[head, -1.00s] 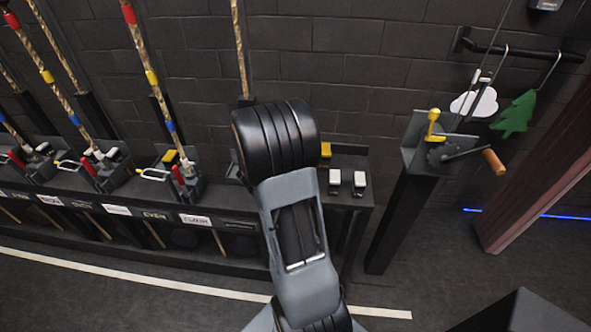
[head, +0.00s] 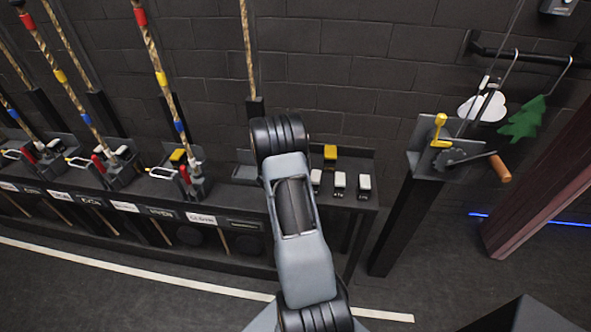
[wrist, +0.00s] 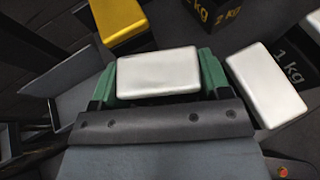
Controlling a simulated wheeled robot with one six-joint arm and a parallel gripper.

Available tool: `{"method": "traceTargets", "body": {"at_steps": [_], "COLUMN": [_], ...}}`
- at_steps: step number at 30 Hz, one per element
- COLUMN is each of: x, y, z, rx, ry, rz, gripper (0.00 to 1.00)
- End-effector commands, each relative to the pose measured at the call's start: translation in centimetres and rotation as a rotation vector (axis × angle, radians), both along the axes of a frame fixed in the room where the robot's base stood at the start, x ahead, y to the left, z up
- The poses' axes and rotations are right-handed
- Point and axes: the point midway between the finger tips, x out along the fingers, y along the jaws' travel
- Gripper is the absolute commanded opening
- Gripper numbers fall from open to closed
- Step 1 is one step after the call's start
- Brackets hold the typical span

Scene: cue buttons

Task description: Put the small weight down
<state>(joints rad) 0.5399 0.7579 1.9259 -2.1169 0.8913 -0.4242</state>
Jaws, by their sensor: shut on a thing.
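My gripper (wrist: 158,84) shows in the wrist view, with a green finger on each side of a small weight (wrist: 158,70). It is shut on this weight, which has a pale silver-white top. The weight's lower part is hidden, so I cannot tell whether it touches the shelf below. In the head view my arm hides the gripper. Pale-topped weights stand on the shelf (head: 358,200) just right of my arm; I cannot tell whether the leftmost one (head: 316,178) is the held one.
A yellow-topped weight (wrist: 117,20) lies up and left of my gripper. Another pale-topped weight (wrist: 264,84), marked 1 kg, is close on the right. Upright ropes with locks (head: 180,165) line the left. A post with a hand crank (head: 440,150) stands at the right.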

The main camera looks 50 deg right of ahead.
Motion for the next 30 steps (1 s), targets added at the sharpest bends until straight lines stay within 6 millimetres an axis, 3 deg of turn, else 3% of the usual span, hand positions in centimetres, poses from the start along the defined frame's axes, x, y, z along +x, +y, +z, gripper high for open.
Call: {"method": "traceTargets", "body": {"at_steps": [19, 20, 23, 30], "x": [0.1, 0.0, 0.0, 0.0], "y": [-0.1, 0.0, 0.0, 0.0], "z": [-1.2, -1.5, -1.4, -1.3], "rx": [-0.006, -0.001, -0.001, -0.001], "ry": [-0.005, -0.002, -0.002, -0.002], "rz": [0.001, 0.001, 0.001, 0.001], "gripper": [0.10, 0.71, 0.81, 0.81]}}
